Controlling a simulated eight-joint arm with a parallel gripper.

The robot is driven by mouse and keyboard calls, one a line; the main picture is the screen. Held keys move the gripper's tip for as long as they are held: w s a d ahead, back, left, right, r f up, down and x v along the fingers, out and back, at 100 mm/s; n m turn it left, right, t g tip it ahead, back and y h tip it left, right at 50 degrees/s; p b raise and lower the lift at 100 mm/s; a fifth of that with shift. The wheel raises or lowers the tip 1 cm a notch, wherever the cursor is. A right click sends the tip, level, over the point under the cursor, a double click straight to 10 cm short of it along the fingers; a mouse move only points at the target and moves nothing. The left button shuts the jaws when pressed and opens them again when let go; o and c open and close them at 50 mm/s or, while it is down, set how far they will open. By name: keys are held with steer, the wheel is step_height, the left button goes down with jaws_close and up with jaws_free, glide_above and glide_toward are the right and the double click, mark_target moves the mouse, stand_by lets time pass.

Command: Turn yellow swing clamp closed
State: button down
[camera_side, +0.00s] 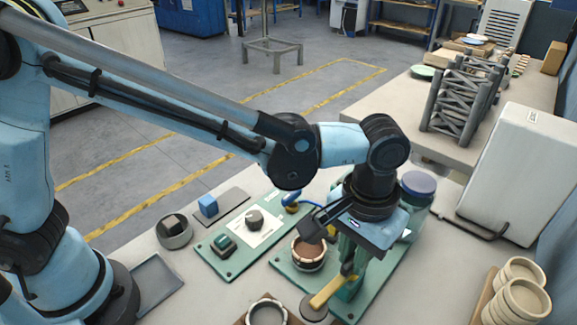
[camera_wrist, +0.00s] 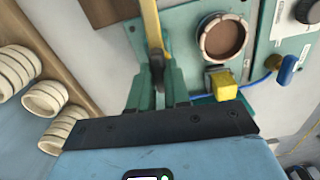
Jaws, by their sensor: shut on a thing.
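The yellow swing clamp (camera_side: 330,291) is a flat bar at the front of the green fixture plate (camera_side: 285,263). It reaches toward the lower left in the side view. In the wrist view the yellow bar (camera_wrist: 151,28) runs up from between my fingers. My gripper (camera_side: 350,272) points down and is shut on the bar; it also shows in the wrist view (camera_wrist: 158,88). A round part with a brown face and pale rim (camera_side: 309,253) sits on the plate beside the bar, and the bar does not lie over it. My fingers hide the clamp's pivot end.
A yellow block (camera_wrist: 222,82) stands near my fingers. A blue-handled part (camera_wrist: 287,69) lies farther right. A lidded jar (camera_side: 418,190) is behind my gripper, and a large white box (camera_side: 517,173) is at the right.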

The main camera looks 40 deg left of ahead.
steer(key=m, duration=0.8)
steer(key=shift+m, duration=0.3)
steer(key=m, duration=0.4)
steer(key=shift+m, duration=2.1)
steer(key=c, duration=1.1)
jaws_free()
steer(key=shift+r, duration=0.1)
step_height(320, 180, up, 12)
steer(key=shift+f, duration=0.1)
